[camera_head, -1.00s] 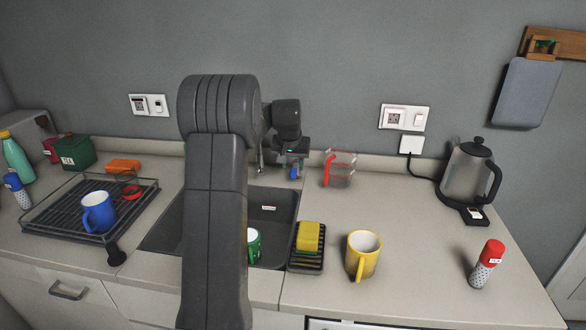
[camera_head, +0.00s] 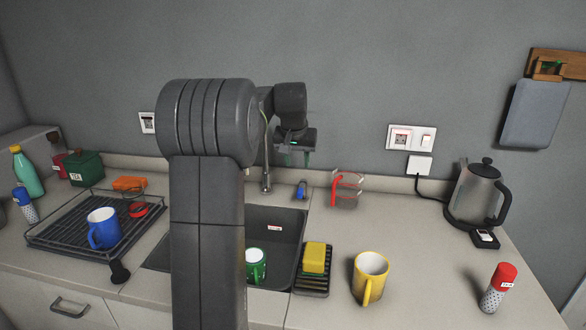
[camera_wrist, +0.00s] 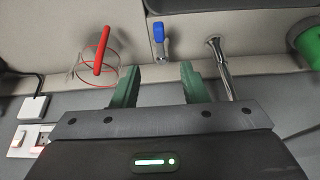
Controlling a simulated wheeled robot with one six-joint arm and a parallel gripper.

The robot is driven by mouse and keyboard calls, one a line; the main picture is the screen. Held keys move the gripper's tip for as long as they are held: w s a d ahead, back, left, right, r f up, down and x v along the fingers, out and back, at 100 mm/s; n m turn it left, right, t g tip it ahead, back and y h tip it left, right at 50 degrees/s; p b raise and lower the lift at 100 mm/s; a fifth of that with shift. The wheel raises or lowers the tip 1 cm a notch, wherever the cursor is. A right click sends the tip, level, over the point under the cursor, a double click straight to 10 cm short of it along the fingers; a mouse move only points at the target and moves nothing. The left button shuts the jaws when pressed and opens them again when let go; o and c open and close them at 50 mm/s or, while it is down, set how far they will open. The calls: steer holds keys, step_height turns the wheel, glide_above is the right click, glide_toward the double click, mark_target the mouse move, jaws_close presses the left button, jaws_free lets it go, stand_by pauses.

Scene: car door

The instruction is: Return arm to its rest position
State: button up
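My arm rises in front of the sink in the head view, and my gripper (camera_head: 296,157) hangs near the wall above the back of the counter. In the wrist view my gripper (camera_wrist: 158,75) has its two green fingers well apart, with nothing between them. The blue tap lever (camera_head: 301,189) stands below the gripper and apart from it; it also shows beyond the fingers in the wrist view (camera_wrist: 158,32). The metal faucet (camera_head: 266,172) stands just left of the lever. My upper arm hides part of the sink.
A red-handled glass jug (camera_head: 346,190) stands right of the lever. The sink (camera_head: 283,220) holds a green mug (camera_head: 255,262). A yellow mug (camera_head: 369,278), a sponge (camera_head: 314,257) and a kettle (camera_head: 476,192) stand to the right. A dish rack (camera_head: 70,245) holds a blue mug (camera_head: 103,229).

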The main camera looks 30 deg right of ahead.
mark_target(300, 189)
stand_by(0.5)
steer(key=p+x, duration=0.1)
steer(key=x, duration=1.2)
steer(key=shift+f, duration=0.35)
steer(key=shift+d+f, duration=0.1)
steer(key=shift+d, duration=0.05)
steer(key=shift+w, duration=0.1)
